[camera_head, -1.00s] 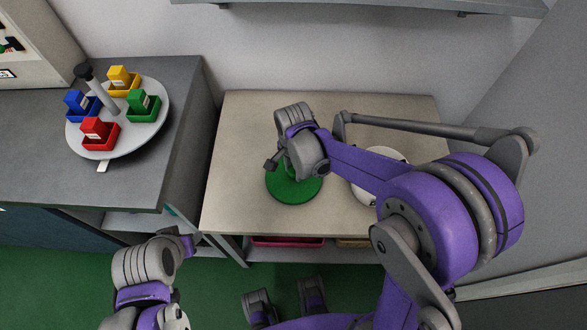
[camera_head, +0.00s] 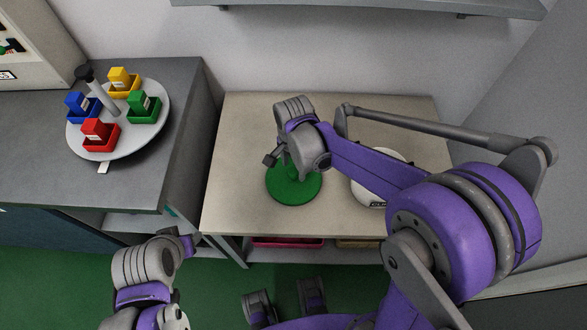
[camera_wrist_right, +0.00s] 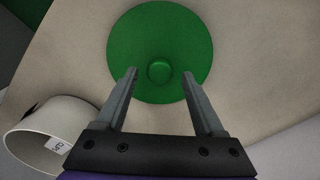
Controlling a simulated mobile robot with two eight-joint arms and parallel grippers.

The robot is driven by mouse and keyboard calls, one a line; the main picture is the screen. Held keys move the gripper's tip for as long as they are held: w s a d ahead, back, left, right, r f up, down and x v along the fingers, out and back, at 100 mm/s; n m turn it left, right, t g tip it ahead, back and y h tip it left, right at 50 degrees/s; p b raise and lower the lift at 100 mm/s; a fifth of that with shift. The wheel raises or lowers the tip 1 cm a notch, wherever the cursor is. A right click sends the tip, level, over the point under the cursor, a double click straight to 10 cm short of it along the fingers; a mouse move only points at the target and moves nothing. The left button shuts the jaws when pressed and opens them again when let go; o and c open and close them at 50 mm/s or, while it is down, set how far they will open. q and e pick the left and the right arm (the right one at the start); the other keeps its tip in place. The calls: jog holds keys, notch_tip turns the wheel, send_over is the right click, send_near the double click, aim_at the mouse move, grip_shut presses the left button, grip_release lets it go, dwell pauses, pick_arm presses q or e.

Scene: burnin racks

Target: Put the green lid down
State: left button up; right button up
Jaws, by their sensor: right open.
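The green lid (camera_head: 295,186) is a round disc lying on the beige tabletop, under my right gripper. In the right wrist view the green lid (camera_wrist_right: 160,30) shows its round knob (camera_wrist_right: 159,71) facing the camera. My right gripper (camera_wrist_right: 160,75) is open, its two fingers on either side of the knob with a gap on each side. In the head view my right gripper (camera_head: 283,160) hangs over the lid's upper left part and hides some of it. My left arm shows at the lower left, but its jaws cannot be made out.
A white round container (camera_head: 368,193) stands right of the lid, partly behind my right arm; it also shows in the right wrist view (camera_wrist_right: 45,135). A grey counter (camera_head: 40,170) at the left carries a round turntable (camera_head: 90,142) with coloured bins. The beige tabletop (camera_head: 240,130) is clear left of the lid.

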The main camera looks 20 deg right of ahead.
aim_at(294, 172)
notch_tip(294, 172, up, 10)
jog(key=s+d+f+n+t, duration=0.1)
jog(key=s+d+n+t, duration=0.1)
jog(key=s+n, duration=0.4)
jog(key=s+d+f+n+t, duration=0.1)
jog(key=s+d+n+t, duration=0.2)
jog(key=s+n, duration=0.3)
jog(key=shift+s+d+f+p, duration=0.4)
jog(key=shift+s+d, duration=0.4)
jog(key=shift+s, duration=0.7)
jog(key=shift+r, duration=0.1)
